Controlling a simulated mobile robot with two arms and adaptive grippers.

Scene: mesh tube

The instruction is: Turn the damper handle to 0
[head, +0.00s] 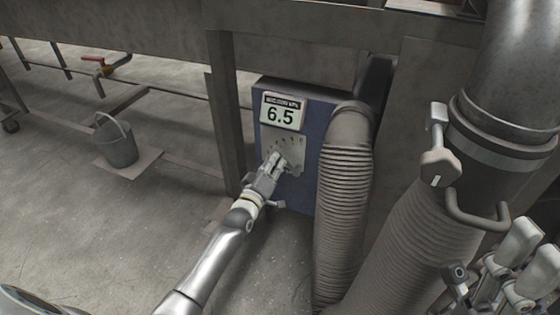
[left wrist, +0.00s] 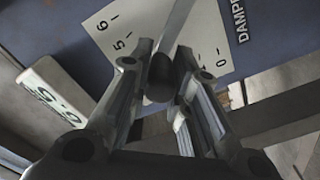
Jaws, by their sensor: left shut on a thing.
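The damper handle (left wrist: 175,35) is a thin lever with a dark rounded end, seen in the left wrist view. Its dial plate (left wrist: 222,25) shows 6 and 5 on the left and 1 and 0 on the right; the handle crosses between 5 and 1, hiding marks there. My left gripper (head: 275,160) reaches the plate on the blue box (head: 309,188). In the left wrist view its fingers (left wrist: 157,66) are on either side of the handle, shut on it. The display (head: 281,113) above reads 6.5.
A ribbed hose (head: 343,200) stands right of the box, and a larger duct (head: 425,240) beyond it. Grey jointed parts (head: 515,265) at lower right may be my right gripper; I cannot tell.

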